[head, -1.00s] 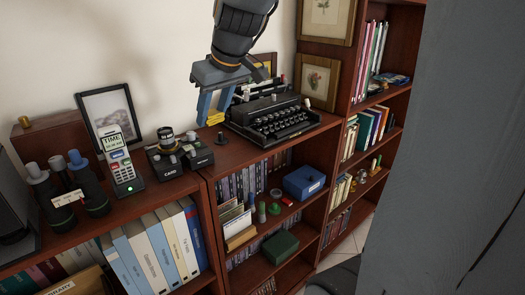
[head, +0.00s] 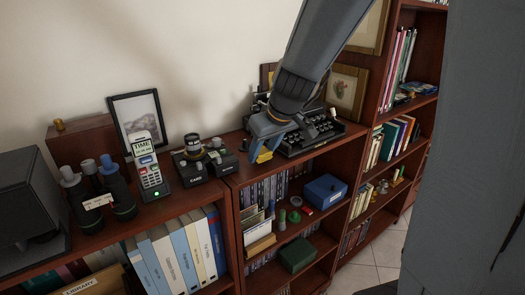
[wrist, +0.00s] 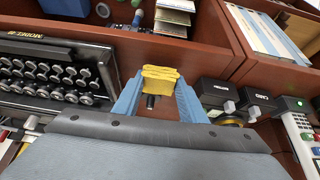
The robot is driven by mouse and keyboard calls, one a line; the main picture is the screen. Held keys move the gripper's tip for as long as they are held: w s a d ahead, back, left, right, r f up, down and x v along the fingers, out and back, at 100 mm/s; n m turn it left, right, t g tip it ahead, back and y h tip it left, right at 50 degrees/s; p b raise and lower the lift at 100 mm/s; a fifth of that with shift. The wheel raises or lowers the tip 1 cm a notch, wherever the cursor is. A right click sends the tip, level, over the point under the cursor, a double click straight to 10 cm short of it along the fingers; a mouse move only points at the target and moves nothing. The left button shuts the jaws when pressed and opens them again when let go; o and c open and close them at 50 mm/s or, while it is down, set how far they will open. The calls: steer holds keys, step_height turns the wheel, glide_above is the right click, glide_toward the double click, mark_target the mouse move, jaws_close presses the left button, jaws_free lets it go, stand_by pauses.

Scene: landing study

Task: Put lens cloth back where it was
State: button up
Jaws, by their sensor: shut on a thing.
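The lens cloth is a yellow folded pad (wrist: 161,78); it also shows in the head view (head: 264,157). My gripper (wrist: 160,84) has its two blue fingers shut on the cloth from both sides. In the head view my gripper (head: 263,150) points down at the front part of the wooden shelf top (head: 240,175), left of the typewriter. The cloth is close to the shelf top; I cannot tell whether it touches. A small black knob-like thing (wrist: 150,102) shows just below the cloth in the wrist view.
The black typewriter (head: 318,135) stands close on the right. A black card device (head: 200,164) and a handset (head: 150,174) stand on the left. Below are open shelves with a blue box (head: 325,189), a green box (head: 297,254) and books.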

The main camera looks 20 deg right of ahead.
steer(key=shift+f+b, duration=0.7)
steer(key=shift+b, duration=0.05)
steer(key=o, duration=1.3)
steer(key=shift+d, duration=0.1)
steer(key=shift+o, duration=0.2)
steer(key=shift+s, duration=0.1)
steer(key=shift+s+a+f, duration=0.1)
steer(key=shift+a+f, duration=0.05)
steer(key=shift+a, duration=0.05)
